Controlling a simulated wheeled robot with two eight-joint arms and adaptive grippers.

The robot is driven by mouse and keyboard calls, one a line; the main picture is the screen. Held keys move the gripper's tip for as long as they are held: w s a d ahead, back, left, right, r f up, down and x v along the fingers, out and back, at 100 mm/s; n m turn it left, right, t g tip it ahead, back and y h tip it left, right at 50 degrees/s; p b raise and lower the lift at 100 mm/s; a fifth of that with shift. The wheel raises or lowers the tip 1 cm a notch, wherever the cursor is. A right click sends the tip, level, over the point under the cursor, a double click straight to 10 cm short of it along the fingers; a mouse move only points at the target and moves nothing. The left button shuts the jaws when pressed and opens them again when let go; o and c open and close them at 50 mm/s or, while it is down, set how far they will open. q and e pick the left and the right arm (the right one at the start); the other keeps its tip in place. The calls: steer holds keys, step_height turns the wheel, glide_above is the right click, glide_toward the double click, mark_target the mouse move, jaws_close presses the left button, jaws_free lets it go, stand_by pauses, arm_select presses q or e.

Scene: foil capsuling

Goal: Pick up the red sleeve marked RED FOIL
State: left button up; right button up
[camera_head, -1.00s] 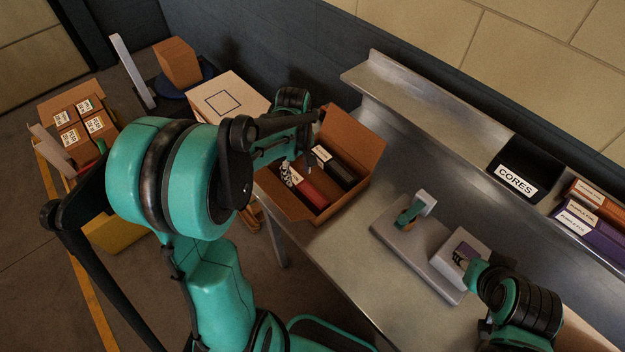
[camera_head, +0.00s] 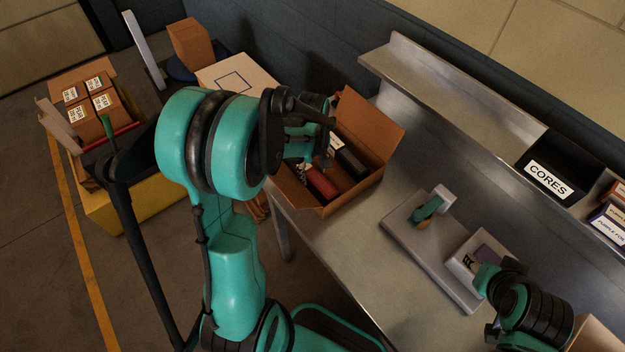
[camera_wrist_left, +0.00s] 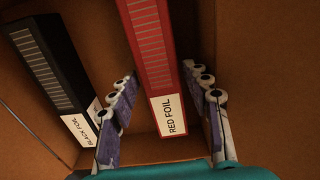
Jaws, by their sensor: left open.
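The red sleeve marked RED FOIL (camera_wrist_left: 152,50) lies in an open cardboard box (camera_head: 372,124) on the steel bench; it also shows in the head view (camera_head: 321,184). In the left wrist view my left gripper (camera_wrist_left: 166,100) is open, with one finger on each side of the sleeve's labelled end. I cannot tell whether the fingers touch it. A black sleeve marked BLACK FOIL (camera_wrist_left: 48,68) lies to its left in the same box and shows in the head view (camera_head: 351,163). My right gripper (camera_head: 480,272) is at a grey fixture (camera_head: 428,228); its fingers are largely hidden.
A black bin marked CORES (camera_head: 562,165) and purple foil sleeves (camera_head: 607,222) stand on the back shelf. A carton with a square outline (camera_head: 236,76) stands left of the box. The box walls rise close around the left gripper. Bench between box and fixture is clear.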

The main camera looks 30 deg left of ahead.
arm_select(q)
steer(key=shift+f, duration=0.8)
steer(key=shift+r, duration=0.1)
steer(key=c, duration=1)
steer(key=shift+o, duration=0.2)
